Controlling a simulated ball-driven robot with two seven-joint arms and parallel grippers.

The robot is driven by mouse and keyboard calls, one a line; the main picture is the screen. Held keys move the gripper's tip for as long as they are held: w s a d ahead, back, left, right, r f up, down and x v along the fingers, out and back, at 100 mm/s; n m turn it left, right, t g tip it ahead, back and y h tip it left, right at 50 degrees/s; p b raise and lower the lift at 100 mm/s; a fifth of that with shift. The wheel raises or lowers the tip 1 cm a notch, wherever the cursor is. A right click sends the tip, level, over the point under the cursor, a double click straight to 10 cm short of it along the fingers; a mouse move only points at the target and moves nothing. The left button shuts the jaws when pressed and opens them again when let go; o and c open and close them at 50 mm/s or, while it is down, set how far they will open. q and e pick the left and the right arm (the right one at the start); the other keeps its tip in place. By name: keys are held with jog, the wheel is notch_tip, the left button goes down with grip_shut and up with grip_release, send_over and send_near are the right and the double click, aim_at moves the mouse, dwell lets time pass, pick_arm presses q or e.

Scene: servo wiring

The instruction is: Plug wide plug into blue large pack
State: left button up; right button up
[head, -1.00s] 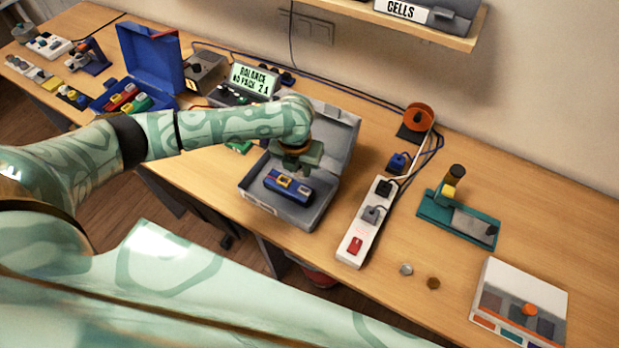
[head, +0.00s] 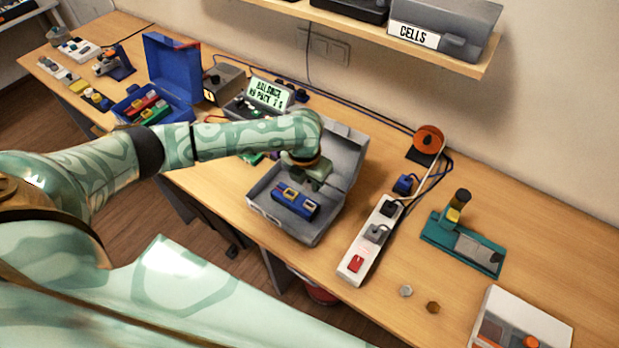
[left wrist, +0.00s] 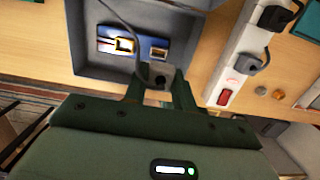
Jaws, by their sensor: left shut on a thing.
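The blue large pack (head: 297,203) lies inside an open grey case (head: 268,213). In the left wrist view the pack (left wrist: 142,44) shows a yellow-framed socket on its left part and a smaller pale-framed one to the right. My left gripper (head: 312,178) is low over the case, just behind the pack. In the wrist view the gripper (left wrist: 158,84) is shut on a small dark plug (left wrist: 159,80), with a grey cable (left wrist: 128,28) running up past the pack. The plug is apart from the sockets; its face is hidden. My right gripper is not in view.
A white power strip (head: 368,240) with plugs stands right of the case. The case's raised lid (head: 345,155) is behind my gripper. A balance display (head: 268,94) and a blue box (head: 172,72) are left of it.

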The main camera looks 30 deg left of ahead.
pick_arm(q)
jog(key=shift+f+b, duration=1.95)
jog(key=shift+f, duration=0.95)
jog(key=shift+p, duration=0.75)
jog(key=shift+f+b, duration=1)
jog(key=shift+f, duration=0.3)
jog(key=o, duration=1)
